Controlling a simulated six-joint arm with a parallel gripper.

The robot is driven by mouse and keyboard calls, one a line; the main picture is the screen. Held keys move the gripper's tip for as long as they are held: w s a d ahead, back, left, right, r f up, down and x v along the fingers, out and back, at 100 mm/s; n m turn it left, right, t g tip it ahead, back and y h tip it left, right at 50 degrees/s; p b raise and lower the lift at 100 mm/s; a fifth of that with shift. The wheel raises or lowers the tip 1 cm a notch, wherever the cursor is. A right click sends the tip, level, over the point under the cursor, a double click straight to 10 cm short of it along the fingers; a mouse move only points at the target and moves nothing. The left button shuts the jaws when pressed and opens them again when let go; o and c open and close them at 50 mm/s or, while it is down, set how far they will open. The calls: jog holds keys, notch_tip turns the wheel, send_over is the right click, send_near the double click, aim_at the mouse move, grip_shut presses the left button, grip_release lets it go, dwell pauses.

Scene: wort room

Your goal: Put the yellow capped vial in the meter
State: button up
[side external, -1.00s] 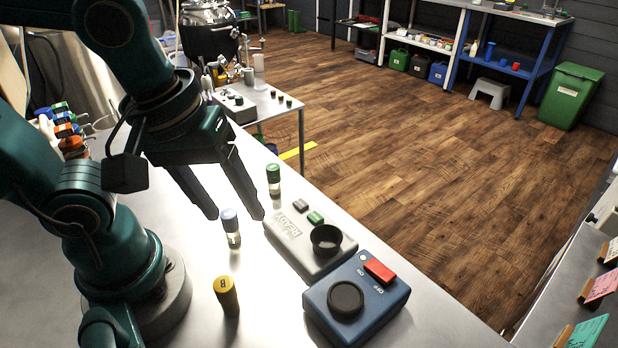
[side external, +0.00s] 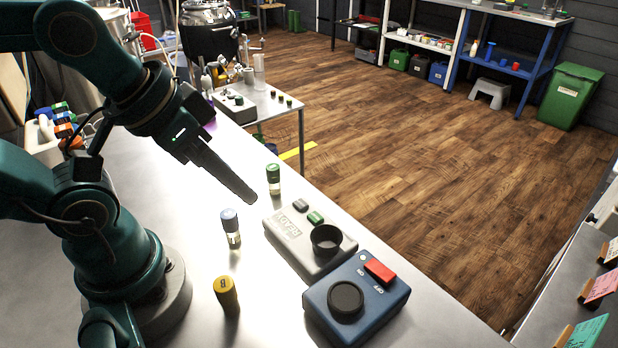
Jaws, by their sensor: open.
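The yellow capped vial (side external: 227,295) stands upright on the metal bench, near the front, with a dark letter on its cap. The meter (side external: 291,240) is a grey box with a round dark well (side external: 326,238) and two small buttons; the well looks empty. My gripper (side external: 248,197) is above the bench, behind and left of the meter, apart from every vial. It is seen edge-on, so one finger covers the other. It is open and I see nothing held in it.
A green-capped vial (side external: 273,179) stands behind the meter. A blue box (side external: 357,310) with a black round top and red switch sits in front of the meter.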

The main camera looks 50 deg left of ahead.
jog(key=n+g, duration=0.2)
jog(key=g, duration=0.6)
send_over(224, 282)
jog(key=w, duration=0.2)
jog(key=shift+h, duration=0.4)
jog(key=f, duration=0.6)
jog(key=shift+a, duration=0.25)
jog(key=shift+s+d+f+g, duration=0.15)
jog(key=shift+s+f+g, duration=0.2)
jog(key=shift+f, duration=0.15)
jog(key=shift+x, duration=2.6)
grip_shut()
